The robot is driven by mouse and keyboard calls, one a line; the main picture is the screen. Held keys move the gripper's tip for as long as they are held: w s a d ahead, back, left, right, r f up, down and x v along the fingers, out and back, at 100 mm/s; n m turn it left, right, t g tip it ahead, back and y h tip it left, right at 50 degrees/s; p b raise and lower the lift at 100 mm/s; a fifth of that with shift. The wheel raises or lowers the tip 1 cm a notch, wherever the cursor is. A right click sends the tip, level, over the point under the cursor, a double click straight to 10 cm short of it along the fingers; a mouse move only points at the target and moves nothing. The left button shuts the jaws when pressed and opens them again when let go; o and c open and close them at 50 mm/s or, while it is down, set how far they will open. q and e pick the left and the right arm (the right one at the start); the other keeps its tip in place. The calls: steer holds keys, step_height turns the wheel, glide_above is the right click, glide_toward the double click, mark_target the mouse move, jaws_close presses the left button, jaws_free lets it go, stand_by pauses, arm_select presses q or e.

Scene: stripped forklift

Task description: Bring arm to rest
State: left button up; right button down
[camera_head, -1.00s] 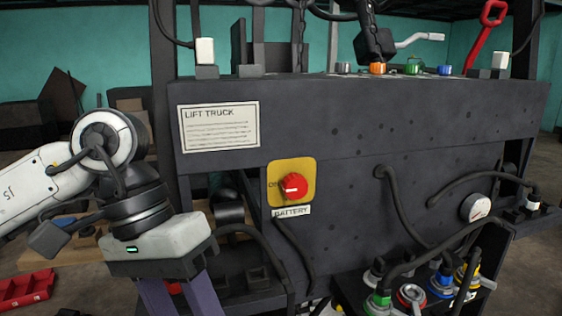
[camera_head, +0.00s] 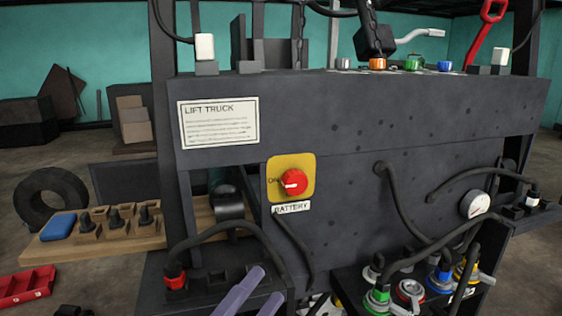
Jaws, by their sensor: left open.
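My left gripper (camera_head: 268,283) shows only as two grey-purple fingers at the bottom edge, left of centre. The fingers are apart with nothing seen between them, and point up and to the right. The rest of the left arm is out of view. The fingers are in front of the dark forklift body (camera_head: 345,200), below the yellow battery switch plate with its red knob (camera_head: 293,182). Whether they touch anything cannot be told. My right gripper is not in view.
A black cable ends in a red plug (camera_head: 175,278) left of the fingers. Several coloured couplings (camera_head: 410,290) crowd the lower right. A wooden board (camera_head: 95,248) with a blue block (camera_head: 58,226), a red tray (camera_head: 26,287) and a tyre (camera_head: 50,198) are at the left.

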arm_select(q)
steer(key=s+a+f+n+g+y, duration=0.1)
steer(key=a+f+n+y, duration=0.25)
steer(key=f, duration=0.35)
steer(key=s+a+f+n+y, duration=0.1)
steer(key=a+f+n+y, duration=0.15)
steer(key=f+n, duration=0.3)
steer(key=s+a+f+n+g+y, duration=0.2)
steer(key=s+a+f+n+g, duration=0.1)
steer(key=s+f, duration=0.5)
steer(key=s+a+f+n+g+y, duration=0.2)
steer(key=s+f+n+g, duration=0.3)
steer(key=f, duration=0.8)
steer(key=s+a+n, duration=0.1)
steer(key=s+n, duration=0.1)
steer(key=s, duration=0.2)
steer(key=shift+f+y, duration=0.3)
steer(key=shift+f, duration=0.05)
